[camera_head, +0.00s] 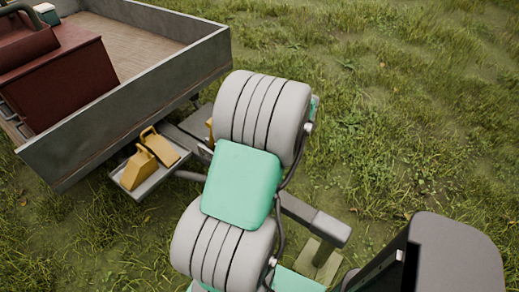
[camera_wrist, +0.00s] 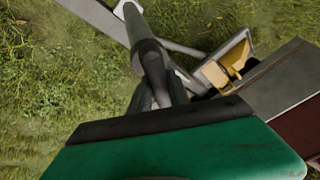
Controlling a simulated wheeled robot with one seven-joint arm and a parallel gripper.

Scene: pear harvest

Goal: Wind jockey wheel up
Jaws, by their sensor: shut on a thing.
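In the wrist view a dark grey tube (camera_wrist: 152,68), which looks like the jockey wheel's stem, stands by the trailer's drawbar (camera_wrist: 98,14). Its near end runs under the dark front edge of my green gripper (camera_wrist: 165,120). My gripper is shut on what seems to be the jockey wheel's crank handle. The fingers and the handle are hidden behind the green housing. The wheel itself cannot be made out. In the head view my arm covers the jockey wheel and my gripper. The drawbar's front end (camera_head: 329,227) shows right of my arm.
A grey-walled trailer (camera_head: 140,108) stands at the left, with a dark red box (camera_head: 75,80) in it. Open grass (camera_head: 420,110) lies to the right.

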